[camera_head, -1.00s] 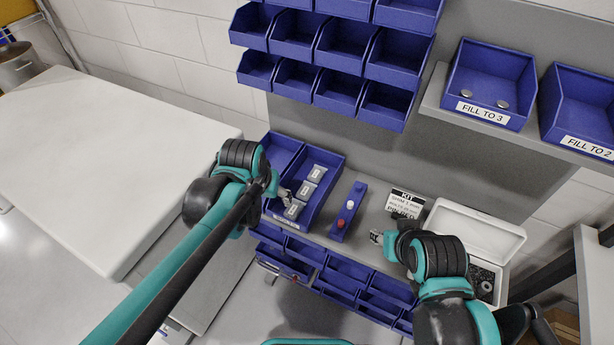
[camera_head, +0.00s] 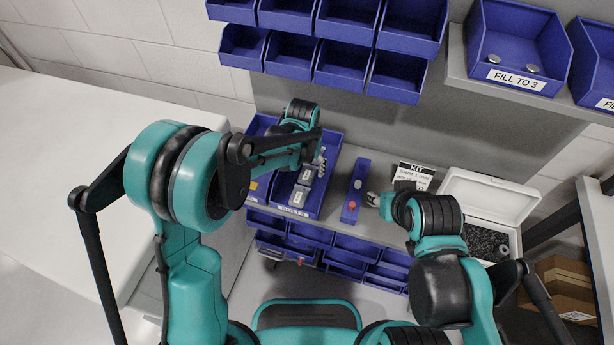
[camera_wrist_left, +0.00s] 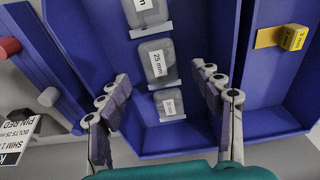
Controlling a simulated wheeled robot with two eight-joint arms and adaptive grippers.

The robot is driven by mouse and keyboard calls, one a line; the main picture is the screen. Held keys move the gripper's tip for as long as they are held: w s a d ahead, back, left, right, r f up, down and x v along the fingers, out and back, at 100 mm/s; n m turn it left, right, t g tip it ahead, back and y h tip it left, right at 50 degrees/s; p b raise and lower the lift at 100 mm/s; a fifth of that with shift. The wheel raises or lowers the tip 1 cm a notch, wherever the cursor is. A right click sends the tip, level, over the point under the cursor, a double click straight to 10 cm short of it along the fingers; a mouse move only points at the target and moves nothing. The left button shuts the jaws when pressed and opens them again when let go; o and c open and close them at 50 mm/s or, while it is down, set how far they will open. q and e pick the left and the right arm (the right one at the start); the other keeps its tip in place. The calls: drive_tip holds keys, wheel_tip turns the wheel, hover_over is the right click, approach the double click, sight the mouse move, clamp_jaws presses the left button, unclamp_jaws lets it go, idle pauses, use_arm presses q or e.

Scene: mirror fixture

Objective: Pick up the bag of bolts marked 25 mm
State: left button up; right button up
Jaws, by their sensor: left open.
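A bag marked 25 mm (camera_wrist_left: 157,62) lies in a blue tray (camera_wrist_left: 240,128), in the middle of a row of three grey labelled bags in the left wrist view. Another bag (camera_wrist_left: 148,12) is cut off above it, and a smaller-looking bag (camera_wrist_left: 169,104) lies below; its label is hard to read. My left gripper (camera_wrist_left: 166,92) is open, its fingers on either side of the row, holding nothing. In the head view my left gripper (camera_head: 319,160) is over the tray's back part, hiding some of it. My right gripper (camera_head: 373,200) is beside the blue block; its jaws are too small to read.
A blue block (camera_head: 355,190) with a red and a white peg stands right of the tray. A kit card (camera_head: 413,176) and an open white case (camera_head: 490,200) are further right. Blue bins (camera_head: 345,45) hang above.

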sight(307, 174)
use_arm(q)
drive_tip(key=f+b, duration=0.1)
drive_tip(key=f, duration=0.2)
drive_tip(key=shift+w+f, duration=0.15)
drive_tip(key=shift+w, duration=0.05)
drive_tip(key=c, duration=1.3)
drive_tip(key=shift+r, duration=0.2)
